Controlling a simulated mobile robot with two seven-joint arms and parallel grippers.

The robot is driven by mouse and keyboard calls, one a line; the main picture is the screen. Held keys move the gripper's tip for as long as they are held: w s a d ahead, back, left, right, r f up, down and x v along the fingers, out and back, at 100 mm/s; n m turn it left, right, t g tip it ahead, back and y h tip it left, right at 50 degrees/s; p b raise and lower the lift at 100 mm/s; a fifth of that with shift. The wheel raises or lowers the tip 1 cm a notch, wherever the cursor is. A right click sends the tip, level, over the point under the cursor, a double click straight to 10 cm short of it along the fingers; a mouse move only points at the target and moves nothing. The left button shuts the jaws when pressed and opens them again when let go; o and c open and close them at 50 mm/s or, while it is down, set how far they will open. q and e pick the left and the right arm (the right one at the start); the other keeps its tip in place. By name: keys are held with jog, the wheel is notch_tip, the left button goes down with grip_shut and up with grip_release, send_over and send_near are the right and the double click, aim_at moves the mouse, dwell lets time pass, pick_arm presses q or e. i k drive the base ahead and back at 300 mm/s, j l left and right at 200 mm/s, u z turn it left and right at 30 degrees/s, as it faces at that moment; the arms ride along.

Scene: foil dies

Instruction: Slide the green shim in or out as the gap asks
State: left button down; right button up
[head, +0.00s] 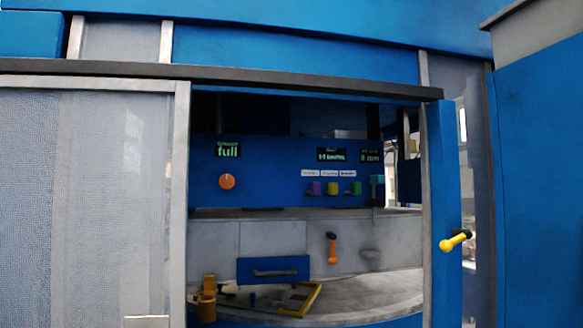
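A small green block (356,188) sits in a row with a purple block (316,188) and a yellow block (333,188) on the blue panel inside the machine opening. Small white labels are above the row. The green block is the only green piece I see, but it is too small to tell whether it is the shim or how far in it sits. No gap is clearly visible. Neither of my grippers is in view.
A blue sliding door frame (441,200) with a yellow handle (455,241) bounds the opening at right; a grey mesh panel (85,200) covers the left. Inside are an orange knob (227,181), an orange lever (332,248), a blue drawer (273,269) and a yellow frame (302,300).

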aim_at(355, 187)
jog(key=i+l+u, duration=0.1)
jog(key=i+u, duration=0.25)
jog(key=i+l+u, duration=0.5)
jog(key=i+u, duration=0.15)
jog(key=i, duration=0.1)
